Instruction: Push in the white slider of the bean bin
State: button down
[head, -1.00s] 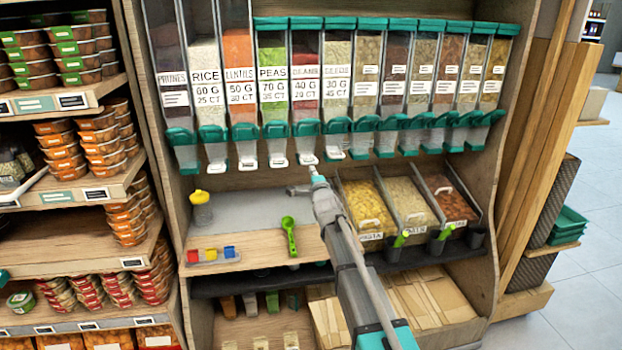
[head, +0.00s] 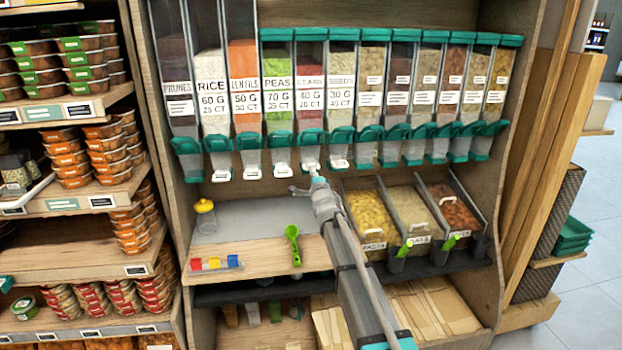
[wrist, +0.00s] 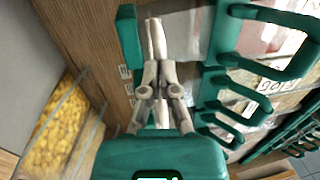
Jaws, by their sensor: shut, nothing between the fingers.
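The bean bin (head: 311,95) is a clear dispenser with dark red beans, a green lid and a green lower spout, between the peas and seeds bins. Its white slider (head: 310,166) sticks out at the bottom of the spout, partly covered by my gripper. My gripper (head: 314,171) is shut and empty, with its tip at or just below the slider in the head view. In the wrist view, the closed fingers of my gripper (wrist: 153,24) point up beside green spouts. I cannot tell there whether the fingertips touch the slider.
Neighbouring sliders of the peas bin (head: 281,168) and seeds bin (head: 339,163) sit close on both sides. Below are a grey counter with a green scoop (head: 293,243) and a yellow-lidded jar (head: 205,212).

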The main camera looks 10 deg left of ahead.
jog(key=b+v, duration=0.2)
jog(key=v, duration=1.1)
jog(key=shift+f, duration=0.2)
dwell(0.3)
dwell(0.4)
jog(key=s+d+f+n+g+h, duration=0.3)
jog(key=s+d+f+g+h, duration=0.15)
jog(key=d+f, duration=0.5)
jog(key=s+d+f+n+g+h, duration=0.1)
jog(key=s+d+f+n+g, duration=0.2)
jog(key=s+d+f+g, duration=0.45)
jog(key=s+d+f+n+g+h, duration=0.1)
jog(key=s+d+f+n+g, duration=0.2)
jog(key=s, duration=0.7)
jog(key=s+d+n+g, duration=0.3)
jog(key=s+n+g, duration=0.15)
jog(key=s, duration=0.75)
notch_tip(320, 180, up, 14)
jog(key=p, duration=1.5)
jog(key=shift+d+r+n+t, duration=0.15)
jog(key=shift+d+n+t, duration=0.1)
jog(key=shift+n+t, duration=0.15)
